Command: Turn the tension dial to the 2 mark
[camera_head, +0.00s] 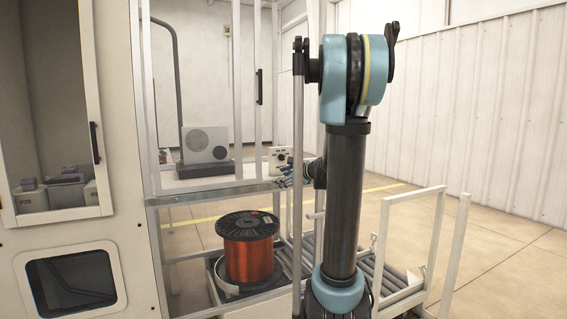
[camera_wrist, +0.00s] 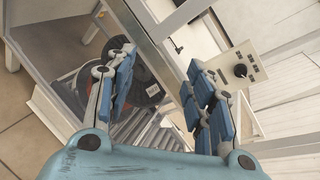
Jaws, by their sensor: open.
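The tension dial (camera_wrist: 240,71) is a small black knob on a light panel (camera_wrist: 237,72), seen at the upper right of the wrist view. The panel also shows in the head view (camera_head: 279,156), mostly small and partly behind my arm, and the dial's marks are too small to read. My gripper (camera_wrist: 163,72) has blue finger pads spread wide, open and empty. The panel lies beyond the right finger, and the finger appears apart from the dial. In the head view my gripper (camera_head: 287,174) is just in front of the panel, by the shelf's right end.
A spool of copper wire (camera_head: 250,256) stands on the lower level, beside a roller conveyor (camera_head: 378,273). A grey box with a round disc (camera_head: 205,145) sits on the shelf (camera_head: 215,182). Metal frame posts (camera_head: 237,80) stand close to my gripper. A white guard rail (camera_head: 437,235) is at the right.

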